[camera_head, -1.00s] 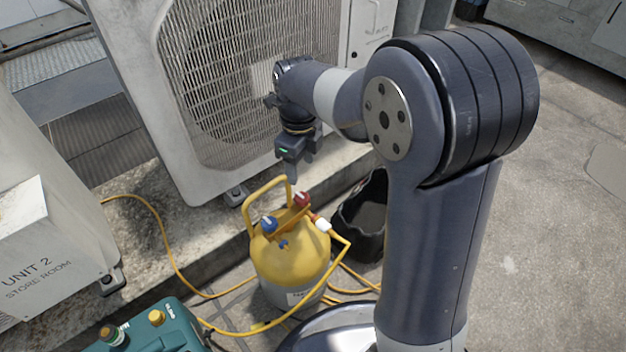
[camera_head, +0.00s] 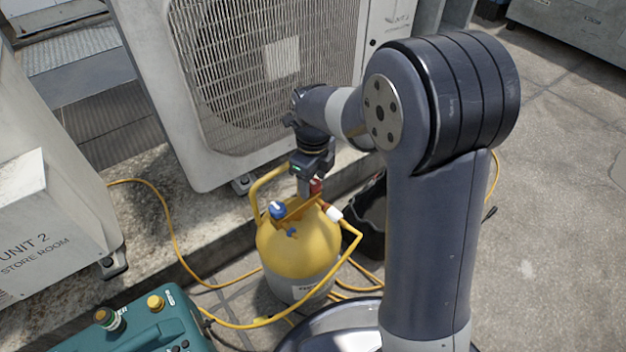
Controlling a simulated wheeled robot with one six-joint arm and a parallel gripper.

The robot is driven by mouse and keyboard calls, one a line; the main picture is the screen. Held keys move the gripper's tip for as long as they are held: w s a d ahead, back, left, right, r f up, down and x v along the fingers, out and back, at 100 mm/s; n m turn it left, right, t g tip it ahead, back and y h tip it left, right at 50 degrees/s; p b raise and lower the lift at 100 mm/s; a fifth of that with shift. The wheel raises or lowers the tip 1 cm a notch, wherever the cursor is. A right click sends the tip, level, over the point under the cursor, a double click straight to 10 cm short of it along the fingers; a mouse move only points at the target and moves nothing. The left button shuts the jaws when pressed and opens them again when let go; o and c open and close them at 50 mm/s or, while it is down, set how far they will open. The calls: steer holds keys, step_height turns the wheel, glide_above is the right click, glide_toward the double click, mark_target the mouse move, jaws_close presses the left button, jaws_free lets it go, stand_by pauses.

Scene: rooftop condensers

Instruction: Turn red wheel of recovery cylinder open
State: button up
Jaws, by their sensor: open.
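The recovery cylinder (camera_head: 297,248) is yellow on top and grey below, upright on the ground, with a yellow handle frame around its valves. Its red wheel (camera_head: 316,186) sits at the top right of the valve group and is partly hidden by my gripper. A blue wheel (camera_head: 277,209) is to its left. My gripper (camera_head: 305,190) points down at the red wheel, its fingers right at or just beside it. The jaws are open. I cannot tell whether the fingers touch the wheel or straddle it.
A yellow hose (camera_head: 350,262) runs from the white-ended fitting (camera_head: 333,213) and loops on the ground. A black bucket (camera_head: 366,228) stands close to the right. A teal machine (camera_head: 150,328) is at front left. A condenser (camera_head: 270,80) stands behind on a concrete ledge.

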steer(key=shift+c, duration=0.2)
steer(key=c, duration=0.9)
